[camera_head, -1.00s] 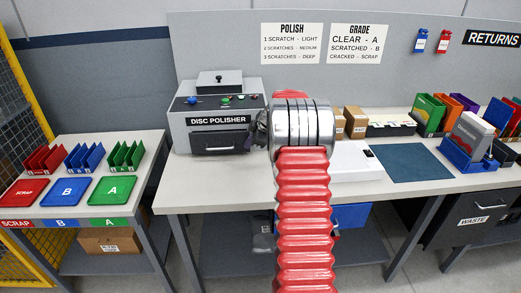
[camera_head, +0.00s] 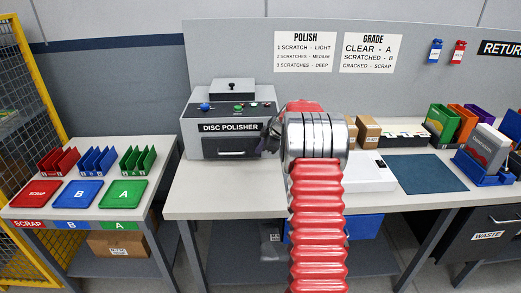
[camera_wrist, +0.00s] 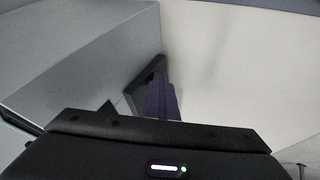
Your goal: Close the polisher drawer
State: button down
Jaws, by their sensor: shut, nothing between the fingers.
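The disc polisher (camera_head: 229,106) is a grey box with a sloped control panel, standing on the left part of the workbench. Its dark drawer front (camera_head: 230,147) with a handle sits below the name label. It looks nearly flush with the body; I cannot tell if a gap remains. My gripper (camera_head: 270,135) is at the polisher's right side, mostly hidden behind my wrist. In the wrist view my gripper (camera_wrist: 163,95) is shut and empty, with its dark fingers close beside a grey side surface of the polisher (camera_wrist: 85,60). Contact is unclear, and the drawer front cannot be made out there.
The pale workbench top (camera_head: 225,202) is clear in front of the polisher. A white flat box (camera_head: 371,176), small cardboard boxes (camera_head: 367,131) and a dark blue mat (camera_head: 428,174) lie to the right. A side table with coloured trays (camera_head: 77,193) stands at the left.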

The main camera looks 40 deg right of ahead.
jog(key=s+a, duration=0.2)
jog(key=shift+s, duration=0.35)
jog(key=v, duration=1)
jog(key=shift+s, duration=0.25)
